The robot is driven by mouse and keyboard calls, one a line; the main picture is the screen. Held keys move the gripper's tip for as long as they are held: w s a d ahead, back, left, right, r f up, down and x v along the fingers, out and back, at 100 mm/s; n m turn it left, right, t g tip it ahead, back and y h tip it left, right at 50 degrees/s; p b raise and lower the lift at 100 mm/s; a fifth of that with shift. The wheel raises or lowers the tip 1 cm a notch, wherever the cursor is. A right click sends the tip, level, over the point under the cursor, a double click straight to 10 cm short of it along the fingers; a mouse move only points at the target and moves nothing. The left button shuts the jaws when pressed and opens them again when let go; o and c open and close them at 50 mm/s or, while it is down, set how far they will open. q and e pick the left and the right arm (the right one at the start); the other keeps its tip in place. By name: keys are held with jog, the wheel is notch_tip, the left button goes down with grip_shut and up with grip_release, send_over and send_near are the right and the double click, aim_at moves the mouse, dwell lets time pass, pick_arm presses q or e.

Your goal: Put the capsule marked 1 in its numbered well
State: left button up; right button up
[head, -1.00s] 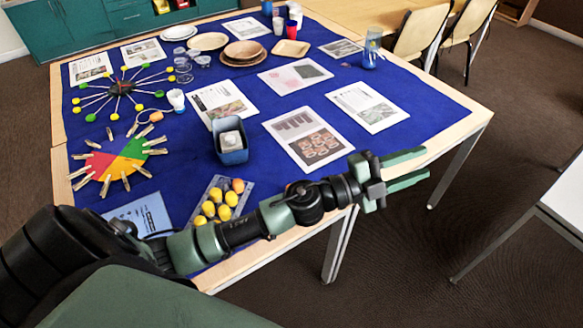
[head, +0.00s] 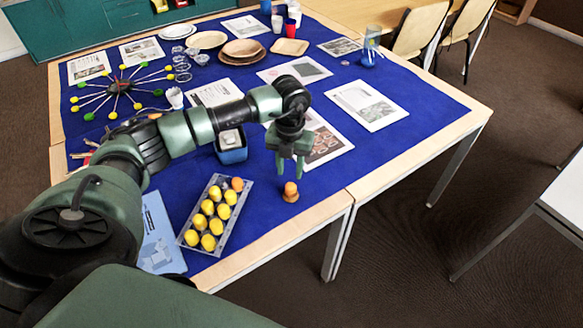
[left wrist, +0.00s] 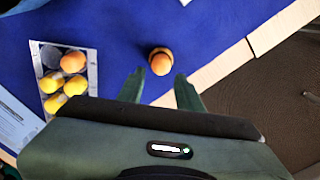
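An orange capsule (head: 290,187) sits on a small brown round base on the blue cloth, near the table's front edge. It also shows in the left wrist view (left wrist: 160,63); no number is readable on it. My left gripper (head: 290,172) is open with its fingers pointing down just above the capsule. In the left wrist view the capsule lies just beyond the gap between the fingertips (left wrist: 159,78). A clear tray (head: 221,181) holds several yellow capsules and one orange capsule. One corner well of it looks empty in the left wrist view (left wrist: 50,55). My right gripper is not in view.
A blue box (head: 232,156) with a white item stands behind the tray, partly hidden by my left arm. Printed sheets (head: 367,104), plates (head: 242,48) and cups lie farther back. A blue sheet (head: 160,235) lies left of the tray. Cloth right of the capsule is clear.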

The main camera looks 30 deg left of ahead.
aim_at(291, 185)
pick_arm(q)
jog(key=shift+d+f+b, duration=0.1)
jog(key=shift+f+b, duration=2)
jog(key=shift+f, duration=1.15)
jog(key=c, duration=0.3)
jog(key=shift+r, duration=0.1)
jog(key=shift+r+p, duration=2.55)
jog(key=shift+r, duration=0.95)
